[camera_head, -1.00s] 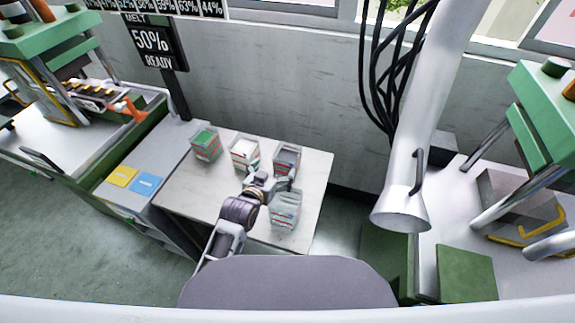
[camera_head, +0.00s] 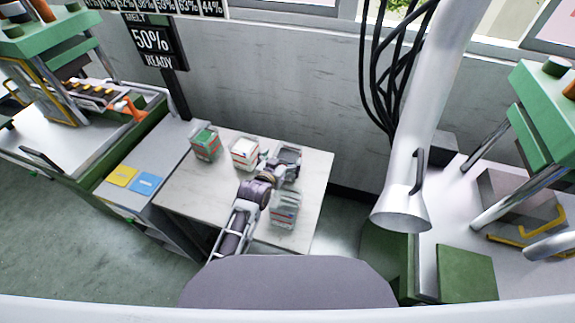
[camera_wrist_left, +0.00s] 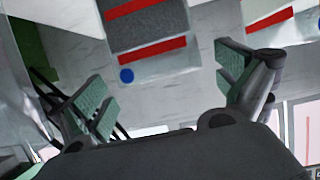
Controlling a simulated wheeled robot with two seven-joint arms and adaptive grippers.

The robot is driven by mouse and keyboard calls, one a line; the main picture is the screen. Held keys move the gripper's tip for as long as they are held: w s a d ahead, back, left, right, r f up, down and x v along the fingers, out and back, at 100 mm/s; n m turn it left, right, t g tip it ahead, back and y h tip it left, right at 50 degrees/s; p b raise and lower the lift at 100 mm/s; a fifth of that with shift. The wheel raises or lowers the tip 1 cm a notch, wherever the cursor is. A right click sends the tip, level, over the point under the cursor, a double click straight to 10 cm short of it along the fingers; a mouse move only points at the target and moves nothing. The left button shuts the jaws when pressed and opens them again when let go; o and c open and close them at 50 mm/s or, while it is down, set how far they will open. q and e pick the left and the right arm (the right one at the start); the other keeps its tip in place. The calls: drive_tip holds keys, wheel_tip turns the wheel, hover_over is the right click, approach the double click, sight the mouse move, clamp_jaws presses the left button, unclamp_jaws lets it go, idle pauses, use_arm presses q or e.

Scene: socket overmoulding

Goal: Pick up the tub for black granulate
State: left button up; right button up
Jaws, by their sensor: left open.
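The tub for black granulate (camera_head: 290,151) stands at the back right of the pale table, with dark contents and red stripes. My left gripper (camera_head: 279,167) is at its near side, open and empty, and partly covers it in the head view. In the left wrist view, a tub with dark grey contents, red stripes and a blue dot (camera_wrist_left: 148,32) lies just ahead of the gap between the spread green-padded fingers (camera_wrist_left: 162,72). I cannot tell whether either finger touches it. My right gripper is in neither view.
A tub with green contents (camera_head: 205,146) and one with white contents (camera_head: 243,155) stand to the left. Another tub (camera_head: 284,214) stands close to my left arm, nearer the front. The table's (camera_head: 190,184) left part is clear. A pale duct (camera_head: 408,180) hangs to the right.

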sight(291, 149)
use_arm(q)
drive_tip(key=shift+w+d, duration=0.1)
drive_tip(key=shift+w, duration=0.1)
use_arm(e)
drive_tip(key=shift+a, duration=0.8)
use_arm(q)
drive_tip(key=shift+w+f, duration=0.1)
drive_tip(key=x, duration=0.4)
drive_tip(key=shift+w+d, duration=0.2)
drive_tip(key=shift+w, duration=0.15)
drive_tip(key=shift+f, duration=0.1)
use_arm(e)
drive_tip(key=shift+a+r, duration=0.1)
